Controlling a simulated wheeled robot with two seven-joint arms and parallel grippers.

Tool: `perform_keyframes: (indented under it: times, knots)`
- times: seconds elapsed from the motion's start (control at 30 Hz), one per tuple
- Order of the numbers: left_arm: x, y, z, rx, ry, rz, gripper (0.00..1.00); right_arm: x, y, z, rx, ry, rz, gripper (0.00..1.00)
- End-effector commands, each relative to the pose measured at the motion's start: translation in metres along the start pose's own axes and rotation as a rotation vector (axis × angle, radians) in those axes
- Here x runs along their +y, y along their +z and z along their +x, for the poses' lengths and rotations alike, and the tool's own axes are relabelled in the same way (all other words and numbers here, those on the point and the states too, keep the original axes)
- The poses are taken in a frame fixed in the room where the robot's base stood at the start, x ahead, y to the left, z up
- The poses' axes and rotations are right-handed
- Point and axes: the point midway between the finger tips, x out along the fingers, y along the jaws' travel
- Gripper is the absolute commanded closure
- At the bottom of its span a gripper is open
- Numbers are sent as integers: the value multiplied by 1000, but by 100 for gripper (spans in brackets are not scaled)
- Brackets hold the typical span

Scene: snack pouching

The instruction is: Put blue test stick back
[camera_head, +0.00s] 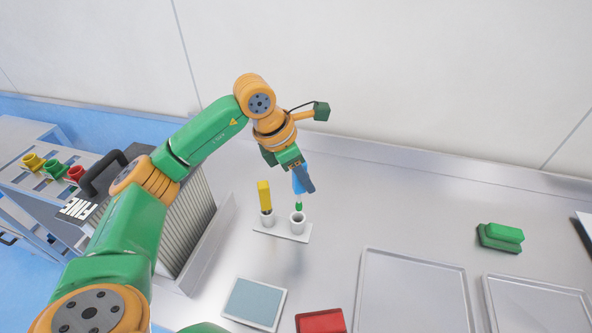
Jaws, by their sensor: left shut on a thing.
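The blue test stick (298,184) has a blue upper part and a green lower tip. My left gripper (302,180) is shut on its upper part and holds it roughly upright. The green tip is just above or at the mouth of the right white cup (298,225) of a small holder (285,236); I cannot tell if it has entered. A yellow stick (264,195) stands in the holder's left cup (266,218). The gripper hides part of the blue stick. My right gripper is not in view.
A grey-blue pad (254,302) and a red block (321,321) lie at the front. Empty trays (412,290) are at the front right, with a green block (500,237) behind them. A ribbed box (190,222) stands left of the holder. The back of the table is clear.

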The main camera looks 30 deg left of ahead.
Motion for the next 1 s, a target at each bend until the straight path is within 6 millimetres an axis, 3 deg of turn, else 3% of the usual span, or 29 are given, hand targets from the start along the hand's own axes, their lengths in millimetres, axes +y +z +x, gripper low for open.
perform_keyframes:
  times: [0.27, 1.0]
  knots:
    - [0, -3, 6, -1, 1, -2, 100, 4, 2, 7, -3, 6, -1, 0]
    - [0, -26, 62, -1, 1, -2, 100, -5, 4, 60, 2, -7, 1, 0]
